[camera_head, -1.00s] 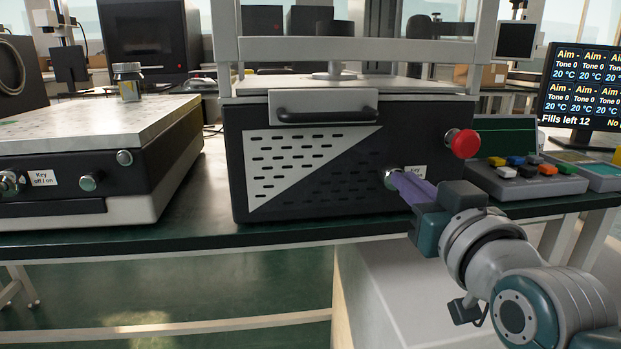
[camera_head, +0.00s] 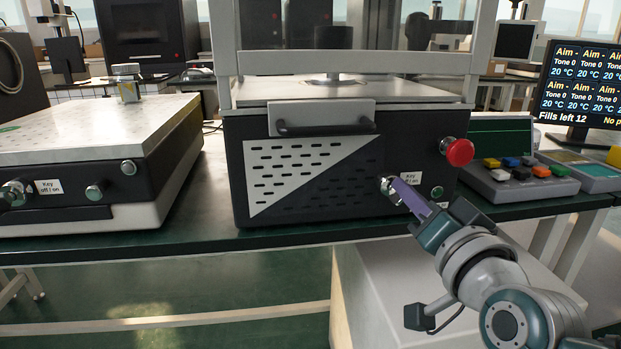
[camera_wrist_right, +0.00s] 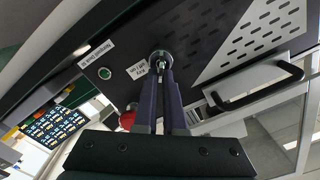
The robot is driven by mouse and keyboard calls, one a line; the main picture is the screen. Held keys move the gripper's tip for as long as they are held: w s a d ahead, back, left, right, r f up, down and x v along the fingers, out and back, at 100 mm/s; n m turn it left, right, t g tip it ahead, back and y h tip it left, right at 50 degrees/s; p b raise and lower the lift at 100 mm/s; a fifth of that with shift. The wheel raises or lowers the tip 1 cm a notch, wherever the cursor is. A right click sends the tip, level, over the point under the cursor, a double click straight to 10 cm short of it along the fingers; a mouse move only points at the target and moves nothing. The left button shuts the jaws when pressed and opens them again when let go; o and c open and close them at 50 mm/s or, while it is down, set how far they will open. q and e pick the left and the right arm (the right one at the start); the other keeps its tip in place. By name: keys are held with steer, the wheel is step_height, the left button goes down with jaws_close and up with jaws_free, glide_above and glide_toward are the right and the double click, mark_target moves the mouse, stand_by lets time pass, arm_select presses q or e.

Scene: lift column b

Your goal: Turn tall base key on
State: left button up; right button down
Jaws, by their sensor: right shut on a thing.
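The tall base (camera_head: 310,212) is a black housing with a light slotted triangle and a front handle, under a grey frame. Its key switch (camera_head: 387,186) is a round metal lock on the right of the front face, beside a "Key off | on" label (camera_head: 411,182). My right gripper (camera_head: 400,190) has its purple fingers shut on the key at this switch. In the right wrist view the fingers reach the metal ring of the key switch (camera_wrist_right: 160,58), and a small part of the key shows between the tips. My left gripper is not in view.
A red mushroom button (camera_head: 459,152) sticks out above and right of the key, and a green button (camera_head: 437,192) sits close right of it. A keypad with coloured buttons (camera_head: 520,178) stands right. A lower unit (camera_head: 70,165) with its own key stands left.

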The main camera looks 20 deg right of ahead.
steer(key=m, duration=0.4)
steer(key=shift+d+f+m, duration=0.15)
steer(key=shift+f+m, duration=0.05)
steer(key=shift+m, duration=0.1)
stand_by(0.4)
steer(key=c, duration=1)
jaws_free()
steer(key=shift+p, duration=0.3)
steer(key=p+v, duration=0.1)
steer(key=v, duration=0.9)
steer(key=shift+p, duration=0.35)
steer(key=shift+d, duration=0.1)
